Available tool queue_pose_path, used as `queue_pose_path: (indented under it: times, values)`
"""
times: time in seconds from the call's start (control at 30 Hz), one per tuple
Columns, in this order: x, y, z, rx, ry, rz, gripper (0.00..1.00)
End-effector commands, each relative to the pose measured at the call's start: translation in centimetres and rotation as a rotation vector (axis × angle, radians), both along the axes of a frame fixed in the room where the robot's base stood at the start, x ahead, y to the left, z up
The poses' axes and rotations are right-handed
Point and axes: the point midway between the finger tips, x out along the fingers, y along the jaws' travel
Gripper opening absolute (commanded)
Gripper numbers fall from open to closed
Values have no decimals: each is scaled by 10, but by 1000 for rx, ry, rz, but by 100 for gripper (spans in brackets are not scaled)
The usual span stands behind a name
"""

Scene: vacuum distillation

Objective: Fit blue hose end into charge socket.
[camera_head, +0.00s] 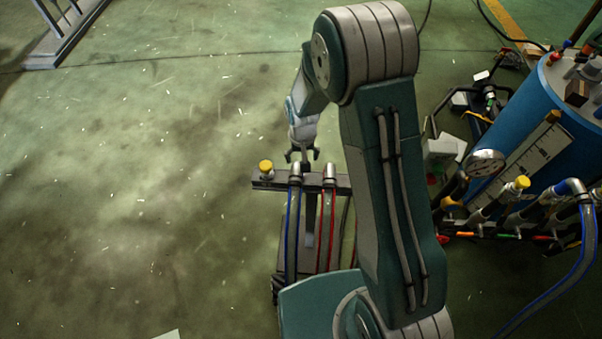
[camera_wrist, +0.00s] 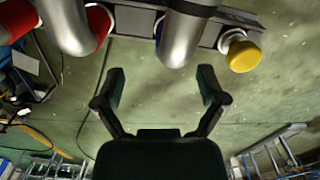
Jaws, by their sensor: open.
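The blue hose (camera_head: 291,225) rises along a small rack and ends in a bent metal end (camera_head: 296,173) at the rack's bar. The metal end beside the yellow cap also shows in the wrist view (camera_wrist: 180,38). My gripper (camera_head: 303,156) is just beyond the bar, close to the hose ends. In the wrist view my gripper (camera_wrist: 161,87) is open and empty, its fingers apart, with that metal end ahead between them. Fittings line the base of the blue tank (camera_head: 530,130) at right; I cannot tell which one is the charge socket.
A red hose (camera_head: 329,225) with its own metal end stands right of the blue one. A yellow cap (camera_head: 265,167) sits on the bar's left end. Another blue-striped hose (camera_head: 560,285) hangs from the tank fittings. A gauge (camera_head: 487,163) is near the tank.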

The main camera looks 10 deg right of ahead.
Motion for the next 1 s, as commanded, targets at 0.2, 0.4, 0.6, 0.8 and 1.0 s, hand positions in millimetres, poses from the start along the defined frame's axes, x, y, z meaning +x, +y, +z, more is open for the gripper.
queue_pose_path:
  times: [0.2,0.4,0.6,0.8,1.0]
  values:
    - [0,4,-20,-3,0,3,91]
    - [0,2,-51,0,2,2,91]
    - [0,1,-61,2,-1,1,91]
    - [0,3,-61,-1,-1,3,73]
    - [0,3,-61,-1,-1,3,0]
